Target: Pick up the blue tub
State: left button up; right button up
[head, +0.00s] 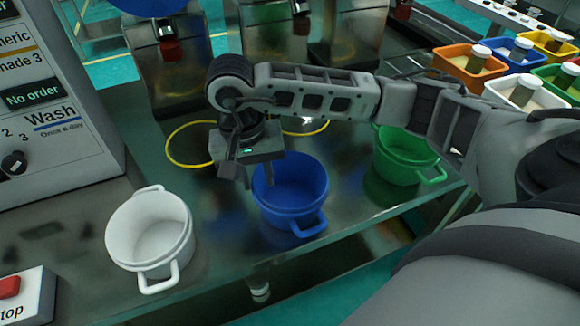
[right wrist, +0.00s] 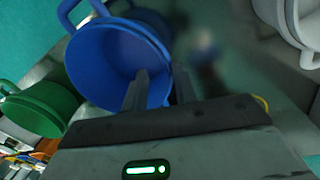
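The blue tub (head: 292,200) stands upright on the shiny table in the middle of the head view, one handle facing the front edge. It also shows in the right wrist view (right wrist: 105,60). My right gripper (head: 250,180) is at the tub's left rim, pointing down. In the right wrist view its two fingers (right wrist: 160,88) are apart, one over the tub's inside and one outside its wall, with the rim between them. I cannot tell whether either finger touches the wall. My left gripper is not in view.
A white tub (head: 150,235) stands to the left and a green tub (head: 405,158) to the right. Yellow rings (head: 190,143) lie behind. Metal machines (head: 175,65) stand at the back. Coloured bins (head: 470,65) with jars are at the far right. A control panel (head: 45,100) is at left.

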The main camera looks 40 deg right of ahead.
jog(key=shift+a+f+p, duration=0.1)
jog(key=shift+f+p, duration=0.35)
jog(key=shift+f, duration=2.55)
grip_shut()
